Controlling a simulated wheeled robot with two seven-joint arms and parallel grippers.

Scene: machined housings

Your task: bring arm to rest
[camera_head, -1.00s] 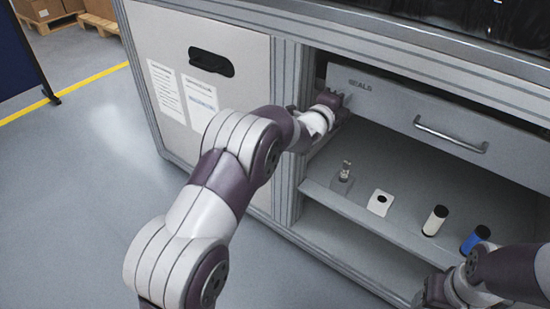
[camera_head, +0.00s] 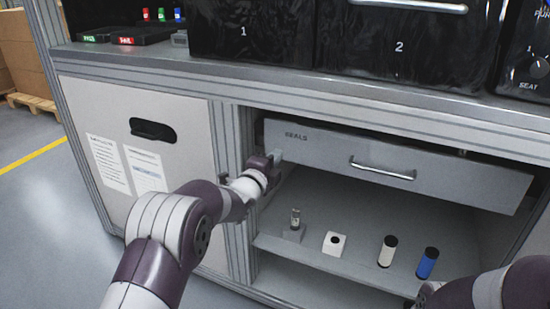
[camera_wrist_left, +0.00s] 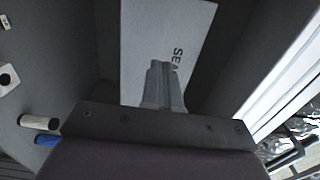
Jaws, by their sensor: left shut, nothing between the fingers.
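My left arm comes in from the left, and its gripper (camera_head: 275,158) is at the left end of the grey SEALS drawer front (camera_head: 330,152). In the left wrist view the gripper's fingers (camera_wrist_left: 162,68) are together with nothing between them, in front of the drawer face (camera_wrist_left: 150,30). I cannot tell whether they touch it. My right arm (camera_head: 490,290) shows at the bottom right; its fingers are hidden or out of frame.
The shelf (camera_head: 330,265) under the drawer holds a small metal fitting on a block (camera_head: 294,222), a white block with a hole (camera_head: 334,244), a white cylinder (camera_head: 387,252) and a blue cylinder (camera_head: 427,263). The cabinet post (camera_head: 232,190) stands close to my left arm.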

